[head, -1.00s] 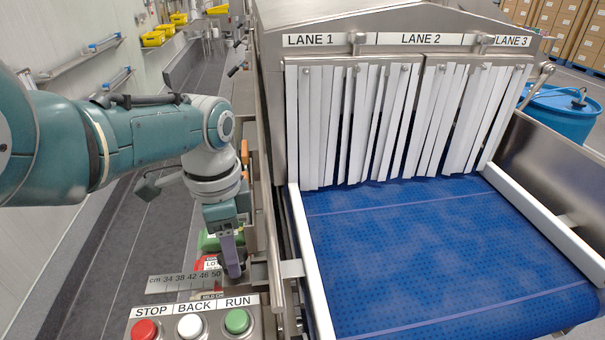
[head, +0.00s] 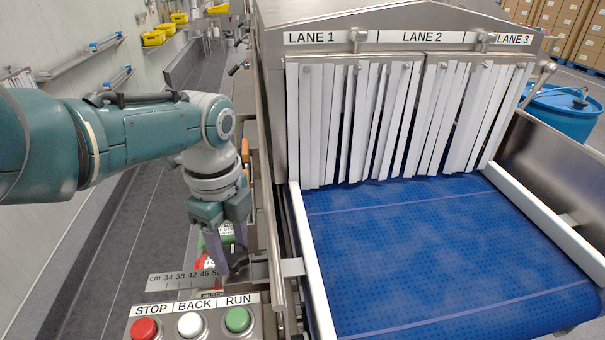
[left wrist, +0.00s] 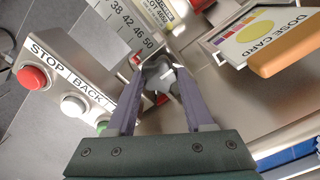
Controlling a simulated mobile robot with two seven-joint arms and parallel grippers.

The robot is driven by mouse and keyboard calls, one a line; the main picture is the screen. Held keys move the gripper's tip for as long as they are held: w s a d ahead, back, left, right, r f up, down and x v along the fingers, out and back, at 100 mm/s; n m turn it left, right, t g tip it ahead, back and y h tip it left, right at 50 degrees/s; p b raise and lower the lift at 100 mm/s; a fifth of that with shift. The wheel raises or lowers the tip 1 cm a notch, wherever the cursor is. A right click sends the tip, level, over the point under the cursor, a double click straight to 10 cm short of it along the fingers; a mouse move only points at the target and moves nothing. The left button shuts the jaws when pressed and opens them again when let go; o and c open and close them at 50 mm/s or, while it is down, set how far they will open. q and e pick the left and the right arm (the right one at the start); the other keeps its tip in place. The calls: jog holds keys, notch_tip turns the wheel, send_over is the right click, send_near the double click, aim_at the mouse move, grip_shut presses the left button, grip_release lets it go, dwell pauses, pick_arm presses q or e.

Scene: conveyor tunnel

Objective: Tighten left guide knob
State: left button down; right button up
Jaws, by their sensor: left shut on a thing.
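The guide knob (left wrist: 158,72) is a grey, lobed knob by the 50 end of the cm scale in the left wrist view. My left gripper (left wrist: 159,83) is shut on it, with one purple-grey finger on each side. In the head view my left gripper (head: 230,262) points down beside the conveyor's left rail, and its fingers mostly hide the knob. The cm scale (head: 184,279) lies just left of the fingertips. My right gripper is in neither view.
The button box (head: 193,321) with STOP, BACK and RUN stands close in front of the gripper. The conveyor's left guide rail (head: 309,262) runs to the right. A dose card (left wrist: 257,35) and an orange handle (left wrist: 288,47) are close by. The blue belt (head: 440,260) is empty.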

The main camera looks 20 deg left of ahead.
aim_at(233, 254)
pick_arm(q)
jog(key=shift+d+m, duration=0.1)
jog(key=shift+m, duration=0.2)
jog(key=shift+c, duration=1.4)
grip_release()
notch_tip(233, 254, up, 10)
jog(key=p, duration=0.4)
